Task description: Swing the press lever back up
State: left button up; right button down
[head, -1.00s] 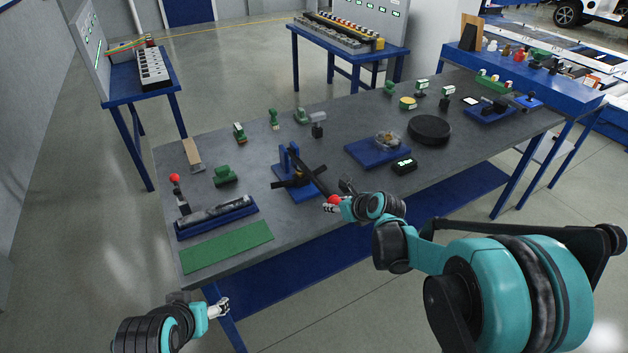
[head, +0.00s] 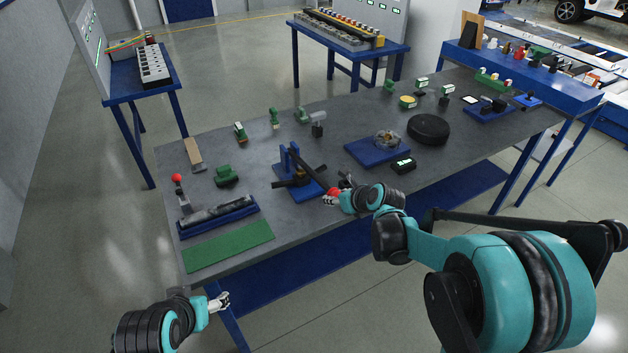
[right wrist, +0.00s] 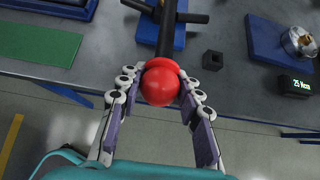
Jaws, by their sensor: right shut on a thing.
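The blue press (head: 290,170) stands near the front edge of the grey table. Its black lever (head: 316,177) slants down toward the front right and ends in a red ball knob (head: 333,191). My right gripper (head: 334,198) is at the knob. In the right wrist view the red ball knob (right wrist: 160,85) sits between the two fingers of my right gripper (right wrist: 160,90), which is shut on it; the lever (right wrist: 166,35) runs away from it. My left gripper (head: 222,302) hangs in front of the table, away from the press; its jaw opening is too small to judge.
A small black block (right wrist: 212,60) is near the lever.

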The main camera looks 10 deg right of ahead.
jog(key=shift+w+r+p, duration=0.1)
jog(key=shift+r+p, duration=0.3)
jog(key=shift+r, duration=0.35)
jog(key=shift+w+a+r+p, duration=0.1)
jog(key=shift+w+r+p, duration=0.1)
jog(key=shift+r+p, duration=0.55)
jog(key=shift+w+a+r+p, duration=0.1)
jog(key=shift+w+r+p, duration=0.15)
jog(key=shift+r+p, duration=0.55)
jog(key=shift+w+r+p, duration=0.2)
jog(key=shift+r+p, duration=0.25)
jog(key=shift+r, duration=0.75)
jog(key=shift+w+a+r+p, duration=0.15)
jog(key=shift+w+r+p, duration=0.2)
jog(key=shift+r+p, duration=0.35)
jog(key=shift+w+a+r+p, duration=0.1)
jog(key=shift+w+r+p, duration=0.35)
jog(key=shift+r, duration=0.4)
jog(key=shift+w+a+r+p, duration=0.15)
jog(key=shift+w+r+p, duration=0.1)
jog(key=shift+r+p, duration=0.45)
jog(key=shift+r, duration=0.2)
